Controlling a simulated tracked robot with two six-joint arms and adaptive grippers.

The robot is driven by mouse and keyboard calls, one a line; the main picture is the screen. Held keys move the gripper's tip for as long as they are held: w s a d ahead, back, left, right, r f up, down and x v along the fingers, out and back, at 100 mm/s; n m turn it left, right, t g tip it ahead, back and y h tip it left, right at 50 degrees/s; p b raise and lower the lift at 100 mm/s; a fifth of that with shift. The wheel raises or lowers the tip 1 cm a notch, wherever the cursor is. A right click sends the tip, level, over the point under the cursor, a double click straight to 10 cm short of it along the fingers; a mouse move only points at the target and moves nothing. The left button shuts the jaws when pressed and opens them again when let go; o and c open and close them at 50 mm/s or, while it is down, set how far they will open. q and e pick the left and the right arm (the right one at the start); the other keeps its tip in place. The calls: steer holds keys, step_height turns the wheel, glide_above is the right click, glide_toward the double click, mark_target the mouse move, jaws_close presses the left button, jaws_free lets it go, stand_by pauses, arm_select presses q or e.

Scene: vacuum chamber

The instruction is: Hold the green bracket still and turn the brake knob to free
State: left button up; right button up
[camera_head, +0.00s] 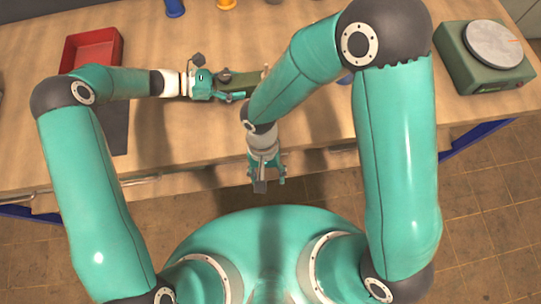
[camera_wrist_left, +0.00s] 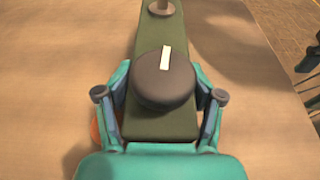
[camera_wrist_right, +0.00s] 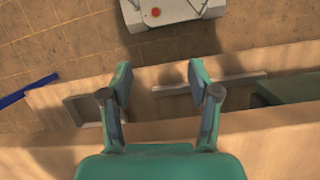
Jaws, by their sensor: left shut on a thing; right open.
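The green bracket (camera_wrist_left: 165,125) is a flat, dark green bar on the table. In the left wrist view the dark round brake knob (camera_wrist_left: 164,85) sits on it, with a white mark running nearly along the bar. A small round post (camera_wrist_left: 161,8) stands farther along the bar. My left gripper (camera_wrist_left: 160,98) is shut on the bracket, with one finger at each side of it. In the head view the bracket (camera_head: 242,80) is partly hidden by my left gripper (camera_head: 231,94). My right gripper (camera_head: 268,182) is open and empty, in front of the table's front edge.
A red tray (camera_head: 66,56) stands at the back left and a dark grey flat piece (camera_head: 117,135) lies near the front left edge. A green device with a round grey plate (camera_head: 494,45) stands at the right. Handles (camera_wrist_right: 208,84) line the table front.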

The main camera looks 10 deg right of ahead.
steer(key=shift+s+d+f, duration=0.3)
steer(key=shift+s, duration=0.1)
steer(key=n+t+y, duration=0.4)
steer(key=n+t, duration=0.1)
steer(key=n, duration=0.9)
glide_toward(225, 75)
steer(key=x, duration=0.8)
steer(key=shift+a+f, duration=0.1)
steer(key=shift+f, duration=0.25)
